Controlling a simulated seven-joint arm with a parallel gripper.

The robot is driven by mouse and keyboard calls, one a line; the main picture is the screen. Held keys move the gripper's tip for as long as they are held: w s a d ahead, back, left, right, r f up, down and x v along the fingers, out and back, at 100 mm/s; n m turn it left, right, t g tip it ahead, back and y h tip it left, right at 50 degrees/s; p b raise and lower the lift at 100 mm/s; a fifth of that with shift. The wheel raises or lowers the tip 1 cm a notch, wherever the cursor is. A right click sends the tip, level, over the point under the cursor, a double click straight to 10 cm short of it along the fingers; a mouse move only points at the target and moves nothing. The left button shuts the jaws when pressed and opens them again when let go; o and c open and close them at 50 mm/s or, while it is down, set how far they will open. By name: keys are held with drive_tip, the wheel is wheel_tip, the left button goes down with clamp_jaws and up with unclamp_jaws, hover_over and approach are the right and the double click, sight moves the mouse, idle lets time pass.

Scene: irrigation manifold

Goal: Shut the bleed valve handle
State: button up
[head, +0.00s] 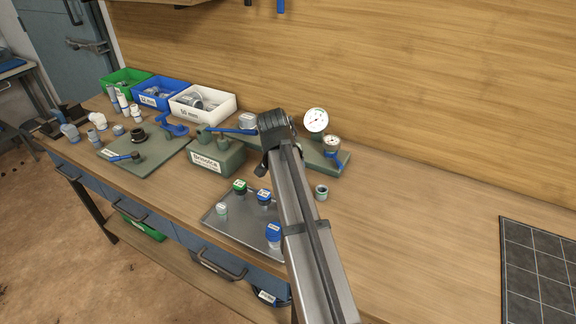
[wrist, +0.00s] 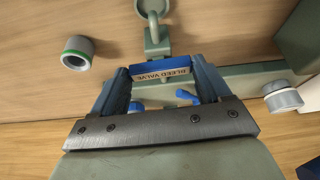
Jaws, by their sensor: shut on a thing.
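My gripper shows in the wrist view (wrist: 162,82) with one finger at each end of a blue piece, the bleed valve handle (wrist: 158,63), whose pale face reads BLEED VALVE. The fingers are shut on it. In the head view my gripper (head: 266,160) is at the green manifold on the bench, and my arm hides the handle there. A grey-green fitting (wrist: 153,12) stands just beyond the handle in the wrist view. Small blue parts (wrist: 187,97) show between the fingers, nearer the palm. I cannot tell how far the handle is turned.
A green block (head: 217,158) and a blue lever (head: 232,131) are left of my gripper. Two gauges (head: 316,121) stand to its right. A metal tray (head: 240,235) with several capped parts lies in front. A loose fitting (head: 321,192) stands right.

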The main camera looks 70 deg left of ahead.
drive_tip(key=shift+m, duration=0.4)
drive_tip(key=o, duration=1)
drive_tip(key=v, duration=1.3)
drive_tip(key=shift+s+a+r, duration=0.1)
drive_tip(key=shift+s+r, duration=0.2)
drive_tip(key=shift+r, duration=0.1)
